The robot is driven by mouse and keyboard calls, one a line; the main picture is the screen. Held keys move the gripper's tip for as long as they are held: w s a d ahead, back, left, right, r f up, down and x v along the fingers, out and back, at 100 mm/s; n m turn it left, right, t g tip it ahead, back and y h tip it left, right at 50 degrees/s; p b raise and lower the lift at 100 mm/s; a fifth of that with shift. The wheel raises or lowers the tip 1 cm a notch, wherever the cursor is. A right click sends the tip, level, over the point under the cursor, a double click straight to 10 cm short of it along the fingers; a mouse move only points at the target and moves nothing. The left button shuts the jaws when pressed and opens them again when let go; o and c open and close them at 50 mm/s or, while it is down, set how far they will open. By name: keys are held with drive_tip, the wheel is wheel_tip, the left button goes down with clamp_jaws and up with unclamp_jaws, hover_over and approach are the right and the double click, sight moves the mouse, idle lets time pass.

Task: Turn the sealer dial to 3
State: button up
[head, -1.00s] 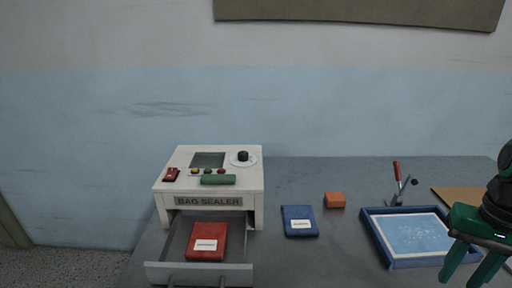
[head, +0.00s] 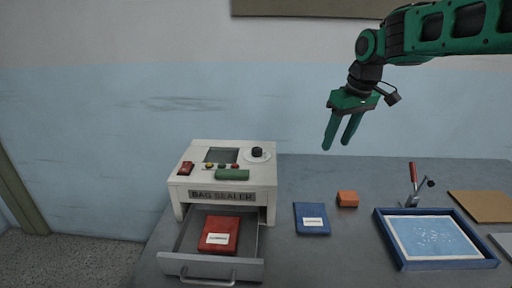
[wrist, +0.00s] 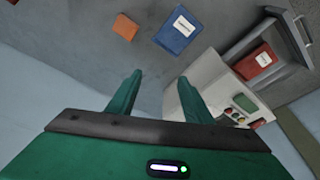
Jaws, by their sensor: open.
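The white bag sealer (head: 262,197) stands on the left part of the grey table. Its black dial (head: 257,152) sits on a round white plate at the top right of the sealer; the numbers are too small to read. The sealer's drawer (head: 172,262) is pulled out at the front, with a red packet (head: 219,232) lying in it. My green gripper (head: 336,145) is open and empty, in the air to the right of and above the sealer. The sealer also shows in the wrist view (wrist: 208,72), right of my open fingers (wrist: 157,90), which partly cover it.
A blue packet (head: 312,219) and an orange block (head: 347,199) lie right of the sealer. Farther right are a blue-framed tray (head: 490,262), a red-handled tool (head: 413,173) and a brown board (head: 480,206). The air between gripper and sealer looks clear.

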sight(257, 148)
drive_tip(key=w+a+r+n+y, duration=0.1)
drive_tip(key=w+a+n, duration=0.25)
drive_tip(key=a, duration=0.55)
drive_tip(key=w+a+n+y, duration=0.15)
drive_tip(key=w+a, duration=0.35)
drive_tip(key=a, duration=0.5)
drive_tip(key=x, duration=1)
drive_tip(key=shift+d, duration=0.15)
drive_tip(key=c, duration=1.1)
drive_tip(key=shift+o, duration=0.2)
drive_tip(key=shift+w, duration=0.1)
